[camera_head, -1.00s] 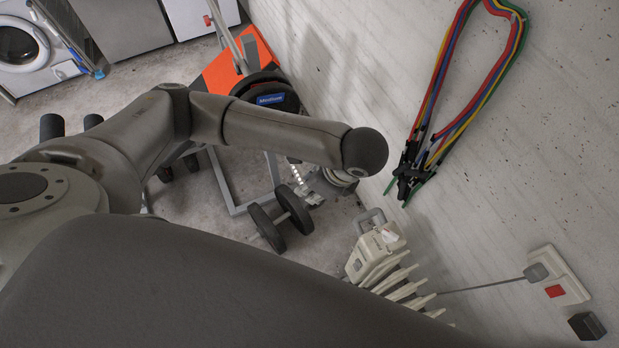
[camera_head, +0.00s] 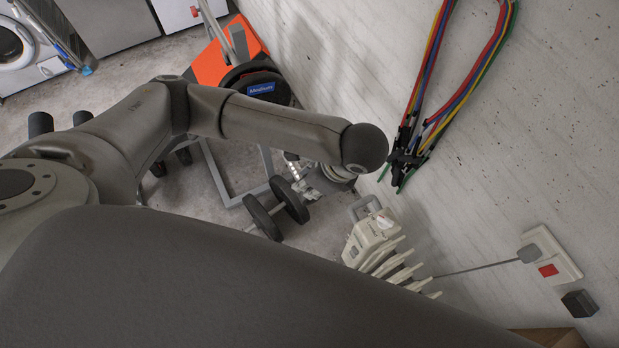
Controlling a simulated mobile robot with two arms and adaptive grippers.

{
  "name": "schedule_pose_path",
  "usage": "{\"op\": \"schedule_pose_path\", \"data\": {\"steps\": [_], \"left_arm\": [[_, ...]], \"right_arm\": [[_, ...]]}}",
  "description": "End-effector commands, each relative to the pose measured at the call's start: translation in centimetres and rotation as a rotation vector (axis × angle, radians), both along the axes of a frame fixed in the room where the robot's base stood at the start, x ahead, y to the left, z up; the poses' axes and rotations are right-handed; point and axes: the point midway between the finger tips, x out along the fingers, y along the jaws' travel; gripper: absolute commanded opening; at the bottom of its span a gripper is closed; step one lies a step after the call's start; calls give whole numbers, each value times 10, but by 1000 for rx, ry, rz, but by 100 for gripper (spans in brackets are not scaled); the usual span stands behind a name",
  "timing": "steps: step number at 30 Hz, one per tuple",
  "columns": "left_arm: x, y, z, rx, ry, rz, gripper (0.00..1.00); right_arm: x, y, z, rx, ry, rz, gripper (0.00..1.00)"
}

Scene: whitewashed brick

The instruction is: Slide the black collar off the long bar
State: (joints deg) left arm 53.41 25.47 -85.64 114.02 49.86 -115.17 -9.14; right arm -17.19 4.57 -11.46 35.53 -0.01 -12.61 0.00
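I cannot make out the black collar or the long bar for certain in the head view. A black round plate with a blue label (camera_head: 262,88) sits by an orange panel (camera_head: 210,68), but I see no collar on it. A small shiny metal part (camera_head: 300,168) shows beneath my arm, partly hidden; I cannot tell what it is. My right gripper is not in the picture.
A dumbbell (camera_head: 277,207) lies on the floor below a grey metal frame (camera_head: 222,182). A cream radiator (camera_head: 376,245) stands by the white wall (camera_head: 560,120). Coloured bands (camera_head: 436,100) hang there above a socket (camera_head: 550,254). A washing machine (camera_head: 22,45) is at the far left.

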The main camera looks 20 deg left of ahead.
Motion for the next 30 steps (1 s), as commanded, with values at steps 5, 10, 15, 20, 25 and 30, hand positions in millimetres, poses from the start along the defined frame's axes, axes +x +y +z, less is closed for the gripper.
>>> {"op": "schedule_pose_path", "data": {"steps": [5,10,15,20,25,30], "left_arm": [[0,0,0,0,-1,1,0],[-2,-3,1,-2,-1,0,0],[-7,-10,1,-3,-3,-1,0],[-12,-16,1,-3,-1,-2,0],[-18,-22,1,-2,-1,-2,0],[-24,-29,1,-3,-1,-2,0]], "right_arm": [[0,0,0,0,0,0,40],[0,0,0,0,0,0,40],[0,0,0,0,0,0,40],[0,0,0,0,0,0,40],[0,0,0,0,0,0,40],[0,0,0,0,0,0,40]]}}
